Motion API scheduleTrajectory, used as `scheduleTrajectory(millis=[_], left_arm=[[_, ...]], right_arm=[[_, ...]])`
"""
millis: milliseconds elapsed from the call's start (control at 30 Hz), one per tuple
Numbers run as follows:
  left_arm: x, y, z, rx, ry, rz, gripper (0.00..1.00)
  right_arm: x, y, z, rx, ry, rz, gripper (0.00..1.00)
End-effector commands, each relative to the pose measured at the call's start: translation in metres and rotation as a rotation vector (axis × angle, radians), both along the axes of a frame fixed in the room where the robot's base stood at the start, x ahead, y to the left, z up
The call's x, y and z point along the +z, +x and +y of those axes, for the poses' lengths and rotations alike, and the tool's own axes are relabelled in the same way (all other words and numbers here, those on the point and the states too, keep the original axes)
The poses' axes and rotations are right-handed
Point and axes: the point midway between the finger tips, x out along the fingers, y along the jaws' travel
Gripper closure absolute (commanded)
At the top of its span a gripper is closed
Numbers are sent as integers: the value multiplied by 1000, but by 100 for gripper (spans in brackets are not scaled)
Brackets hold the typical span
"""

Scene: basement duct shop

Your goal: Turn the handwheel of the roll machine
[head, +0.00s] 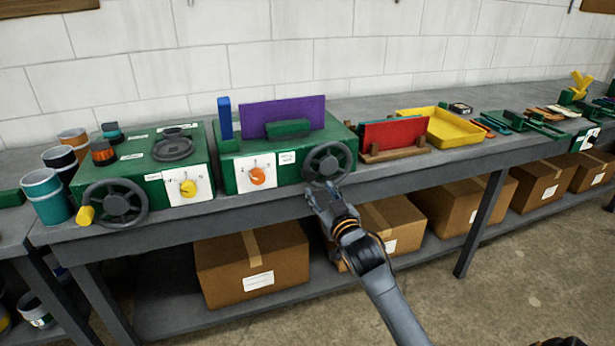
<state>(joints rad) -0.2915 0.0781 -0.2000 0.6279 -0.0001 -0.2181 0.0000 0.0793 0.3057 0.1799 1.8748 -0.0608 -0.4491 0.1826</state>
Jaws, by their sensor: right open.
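Two green machines with dark handwheels stand on the grey bench; I cannot tell from labels which is the roll machine. The middle machine (238,146) has a purple plate, a blue block, an orange dial on a white panel, and a spoked handwheel (327,163) on its front right. The left machine (140,163) has rollers or knobs on top, a yellow dial, and a handwheel (115,203) with a yellow handle at its lower left. My right gripper (322,192) is open and empty, just below the middle machine's handwheel; contact cannot be told.
Coloured cans (46,195) stand left of the left machine. A red plate in a wooden holder (393,138) and a yellow tray (443,126) lie to the right. Cardboard boxes (252,265) fill the lower shelf. Floor in front is clear.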

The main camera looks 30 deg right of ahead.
Motion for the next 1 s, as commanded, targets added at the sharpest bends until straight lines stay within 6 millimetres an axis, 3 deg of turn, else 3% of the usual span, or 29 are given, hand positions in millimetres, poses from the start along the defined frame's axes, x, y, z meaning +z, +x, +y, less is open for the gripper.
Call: scheduleTrajectory(millis=[200,400,600,900,933,1000], left_arm=[[2,-7,0,0,0,11,100],[3,-13,0,0,2,21,100],[3,-13,1,0,2,21,100],[3,-13,2,-1,4,21,100],[3,-13,2,-1,5,21,100],[3,-13,3,-1,5,21,100]], right_arm=[[1,45,-11,0,0,0,59],[1,74,-18,0,0,0,59],[0,87,-21,1,-1,1,59],[0,89,-21,1,-1,0,59],[0,89,-21,1,-1,0,61],[0,89,-21,1,-1,1,75]])
